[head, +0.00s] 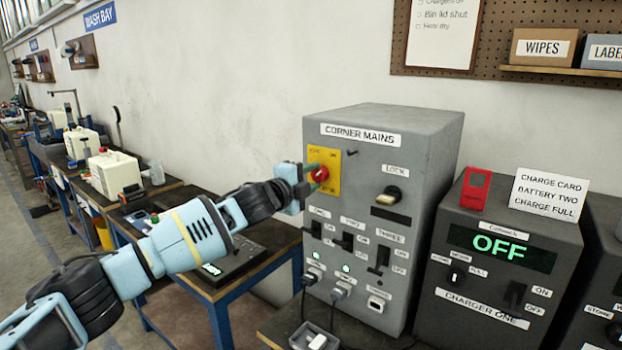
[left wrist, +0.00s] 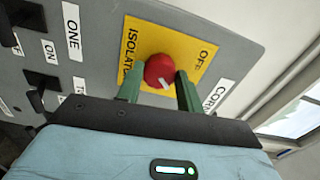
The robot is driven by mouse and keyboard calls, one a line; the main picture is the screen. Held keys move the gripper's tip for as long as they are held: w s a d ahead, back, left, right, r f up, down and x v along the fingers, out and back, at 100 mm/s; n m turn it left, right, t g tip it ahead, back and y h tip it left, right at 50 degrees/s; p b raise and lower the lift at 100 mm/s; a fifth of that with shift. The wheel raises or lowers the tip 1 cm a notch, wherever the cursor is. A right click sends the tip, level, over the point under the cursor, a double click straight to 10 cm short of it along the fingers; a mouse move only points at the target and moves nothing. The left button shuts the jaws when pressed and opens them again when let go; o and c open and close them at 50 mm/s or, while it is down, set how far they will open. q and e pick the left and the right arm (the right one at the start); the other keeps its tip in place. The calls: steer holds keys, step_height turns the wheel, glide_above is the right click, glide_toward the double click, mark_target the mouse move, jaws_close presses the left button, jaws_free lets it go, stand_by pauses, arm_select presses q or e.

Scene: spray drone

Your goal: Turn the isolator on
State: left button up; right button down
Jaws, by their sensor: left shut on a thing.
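The isolator is a red round knob (head: 320,174) on a yellow plate (head: 331,161) at the upper left of the grey CORNER MAINS box (head: 385,125). My left gripper (head: 309,173) reaches it from the left, its green fingers shut on the knob. In the left wrist view the red knob (left wrist: 159,70) sits between the two green fingers (left wrist: 158,85). A small white mark shows on its lower edge, away from the word OFF on the yellow plate (left wrist: 188,45). My right gripper is not in view.
Below the knob are a lock switch (head: 391,195), several black lever switches and plugs with green lights. A charger (head: 507,270) reading OFF stands to the right, with a red device (head: 476,188) and a card (head: 549,196) on top. Benches line the wall at left.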

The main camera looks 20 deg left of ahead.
arm_select(q)
steer(key=shift+m, duration=0.5)
steer(key=o, duration=1)
steer(key=shift+s+a+f, duration=0.1)
steer(key=shift+s+a, duration=0.15)
steer(key=shift+s, duration=0.25)
steer(key=v, duration=0.6)
steer(key=shift+s, duration=0.4)
steer(key=shift+a, duration=0.1)
